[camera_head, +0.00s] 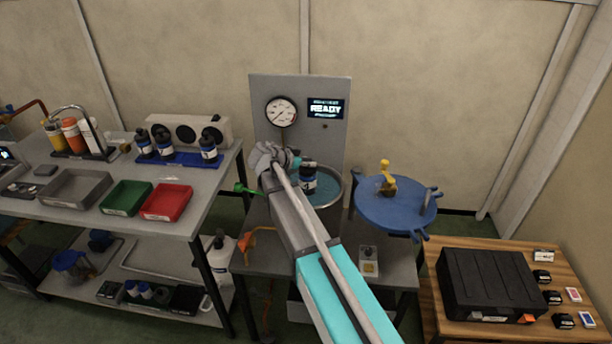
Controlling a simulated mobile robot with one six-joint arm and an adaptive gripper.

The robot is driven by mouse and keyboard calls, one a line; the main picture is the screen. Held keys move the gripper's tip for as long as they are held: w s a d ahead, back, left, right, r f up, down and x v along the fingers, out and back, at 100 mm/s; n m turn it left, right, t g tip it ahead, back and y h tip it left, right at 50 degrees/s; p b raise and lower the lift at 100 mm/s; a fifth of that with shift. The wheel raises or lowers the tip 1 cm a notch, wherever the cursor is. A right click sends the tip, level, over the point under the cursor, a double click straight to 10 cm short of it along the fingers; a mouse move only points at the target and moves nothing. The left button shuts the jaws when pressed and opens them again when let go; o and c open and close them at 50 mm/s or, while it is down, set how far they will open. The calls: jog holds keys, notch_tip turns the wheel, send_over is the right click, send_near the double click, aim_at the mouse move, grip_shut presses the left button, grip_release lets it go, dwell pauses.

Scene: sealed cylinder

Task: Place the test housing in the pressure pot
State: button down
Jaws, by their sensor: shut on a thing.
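The test housing (308,183), a dark cylinder with a blue and white band, shows at the mouth of the pressure pot (340,203). It looks upright. My gripper (297,163) is at its upper left side, shut on it. My arm hides the gripper's fingers in part and the near left side of the pot. The pot is an open grey vessel with teal liquid or lining inside. I cannot tell whether the housing touches the pot's inside. The blue pot lid (396,211), with a yellow-topped fitting, is off the pot, to its right.
A panel (263,95) with a gauge and a screen reading READY stands behind the pot. A green handle (246,188) sticks out left of it. Similar bottles (208,148) stand on a blue mat on the left bench. A black case (490,280) lies on the wooden table at right.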

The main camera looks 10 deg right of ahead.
aim_at(309, 170)
jog(key=shift+d+f, duration=0.1)
dwell(0.3)
jog(key=shift+w+d+f+b, duration=0.25)
jog(key=shift+w+f+b, duration=0.2)
jog(key=shift+f+b, duration=1.55)
jog(key=shift+s+f+b, duration=0.1)
jog(key=shift+f+b, duration=0.45)
jog(key=shift+c, duration=1.8)
grip_release()
jog(key=shift+s, duration=0.1)
jog(key=shift+r, duration=0.15)
